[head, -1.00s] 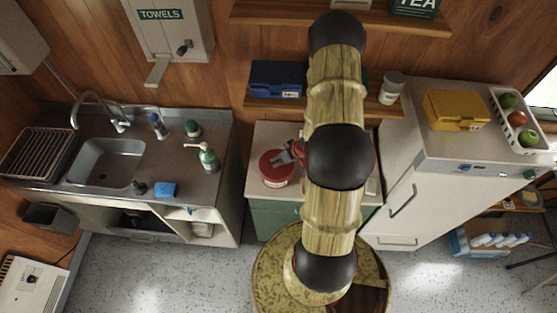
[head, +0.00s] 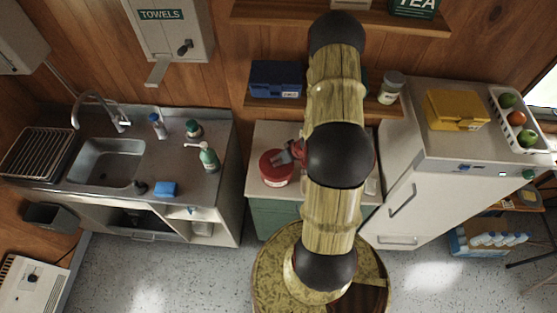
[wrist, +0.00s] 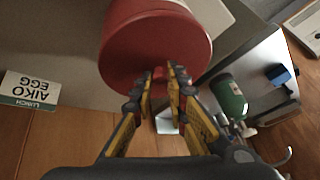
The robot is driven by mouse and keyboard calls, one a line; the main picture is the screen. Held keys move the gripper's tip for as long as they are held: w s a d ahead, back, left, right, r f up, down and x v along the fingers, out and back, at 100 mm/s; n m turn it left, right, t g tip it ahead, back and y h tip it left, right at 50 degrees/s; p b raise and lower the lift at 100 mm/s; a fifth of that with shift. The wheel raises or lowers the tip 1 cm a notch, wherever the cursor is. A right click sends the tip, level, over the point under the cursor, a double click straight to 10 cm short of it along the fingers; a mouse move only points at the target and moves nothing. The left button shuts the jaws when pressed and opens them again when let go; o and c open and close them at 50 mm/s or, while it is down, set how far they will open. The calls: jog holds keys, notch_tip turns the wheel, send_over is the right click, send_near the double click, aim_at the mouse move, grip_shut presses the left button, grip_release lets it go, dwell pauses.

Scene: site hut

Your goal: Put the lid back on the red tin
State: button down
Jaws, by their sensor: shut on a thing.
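The red tin (head: 277,181) stands on the light counter, left of my arm in the head view. Its red side also shows in the wrist view (wrist: 199,28). The round red lid (wrist: 135,52) faces the wrist camera and lies over the tin's end, in line with it. I cannot tell whether it is fully seated. My gripper (wrist: 163,76) is shut on the small red knob at the middle of the lid. In the head view my gripper (head: 287,155) is over the tin's top, partly hidden by my arm.
The sink unit (head: 107,160) is to the left, with a green bottle (head: 209,157) and a blue sponge (head: 165,188). The fridge (head: 420,190) stands right. A shelf with a blue box (head: 276,78) hangs behind.

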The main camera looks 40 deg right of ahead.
jog(key=c, duration=1.8)
grip_release()
jog(key=o, duration=0.5)
jog(key=shift+c, duration=0.2)
jog(key=shift+o, duration=0.8)
jog(key=shift+r, duration=0.2)
jog(key=shift+r+p, duration=3.4)
jog(key=shift+p, duration=0.15)
jog(key=shift+f, duration=0.1)
jog(key=c, duration=0.4)
